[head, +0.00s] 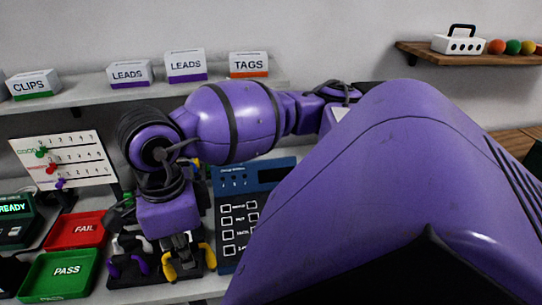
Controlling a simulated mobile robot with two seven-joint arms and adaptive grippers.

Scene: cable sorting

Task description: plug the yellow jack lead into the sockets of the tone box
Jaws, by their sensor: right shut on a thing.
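My right gripper (181,252) points down at the front of the bench, left of the picture's middle. It is shut on the yellow jack lead (169,267), whose yellow parts show on both sides of the fingers. The lead's tips and any sockets under the gripper are hidden or too small to tell. A dark base (150,279) lies below the gripper, with a purple lead (139,264) at its left. I cannot tell for sure which thing is the tone box. My left gripper is not in view.
A blue panel (227,262) with white squares stands right of the gripper, partly behind my right arm. A red FAIL tray (84,229) and green PASS tray (66,270) lie left. A shelf (82,94) with labelled boxes runs behind. My arm hides the right side.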

